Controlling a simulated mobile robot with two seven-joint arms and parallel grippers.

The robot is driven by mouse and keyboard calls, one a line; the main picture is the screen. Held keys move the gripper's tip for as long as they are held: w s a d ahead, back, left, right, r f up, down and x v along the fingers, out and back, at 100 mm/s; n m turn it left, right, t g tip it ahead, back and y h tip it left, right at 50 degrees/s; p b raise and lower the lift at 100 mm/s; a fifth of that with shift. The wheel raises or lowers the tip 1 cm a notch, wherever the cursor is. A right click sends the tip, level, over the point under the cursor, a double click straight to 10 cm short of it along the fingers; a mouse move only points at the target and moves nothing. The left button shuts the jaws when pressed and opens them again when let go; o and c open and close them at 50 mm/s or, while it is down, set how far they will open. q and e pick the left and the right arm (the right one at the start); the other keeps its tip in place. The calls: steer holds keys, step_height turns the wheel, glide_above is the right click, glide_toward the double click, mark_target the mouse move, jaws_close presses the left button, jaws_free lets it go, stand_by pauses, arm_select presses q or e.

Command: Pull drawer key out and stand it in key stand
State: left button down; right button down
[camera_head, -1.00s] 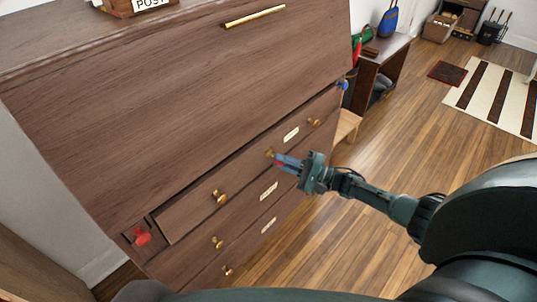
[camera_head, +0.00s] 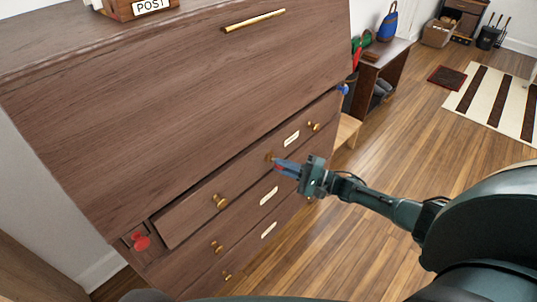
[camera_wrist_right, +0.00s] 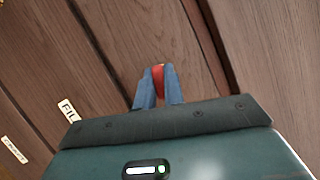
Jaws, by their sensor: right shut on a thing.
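The drawer key shows as a red piece (camera_wrist_right: 158,82) between the blue fingers in the right wrist view; its shaft is hidden. My right gripper (camera_head: 280,165) is shut on it, just in front of the brass keyhole plate (camera_head: 269,156) on the upper drawer (camera_head: 245,183). I cannot tell how deep the key sits in the lock. The drawer belongs to a dark wooden bureau. I cannot pick out the key stand in these views. My left gripper is not in view.
Brass knobs (camera_head: 219,201) stick out either side of the lock. A red knob (camera_head: 140,241) and a blue knob (camera_head: 343,88) sit at the bureau's two ends. A POST box (camera_head: 130,8) stands on top. Wooden floor (camera_head: 400,150) to the right is clear.

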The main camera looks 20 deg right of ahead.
steer(key=shift+w+r+n, duration=0.15)
steer(key=shift+r+n, duration=0.1)
steer(key=shift+n, duration=0.05)
steer(key=shift+s+d+f+p, duration=0.15)
steer(key=shift+s+d+p, duration=0.1)
steer(key=shift+s, duration=0.25)
steer(key=shift+s+d+f+p, duration=0.1)
steer(key=shift+s+d+p, duration=0.1)
steer(key=shift+s, duration=0.3)
stand_by(0.4)
steer(key=shift+s+d, duration=0.15)
steer(key=shift+s, duration=0.4)
stand_by(0.6)
steer(key=s+d+p, duration=0.2)
steer(key=s+p, duration=0.1)
steer(key=s, duration=0.3)
steer(key=shift+s+d, duration=0.25)
steer(key=shift+d, duration=0.1)
stand_by(0.4)
stand_by(0.4)
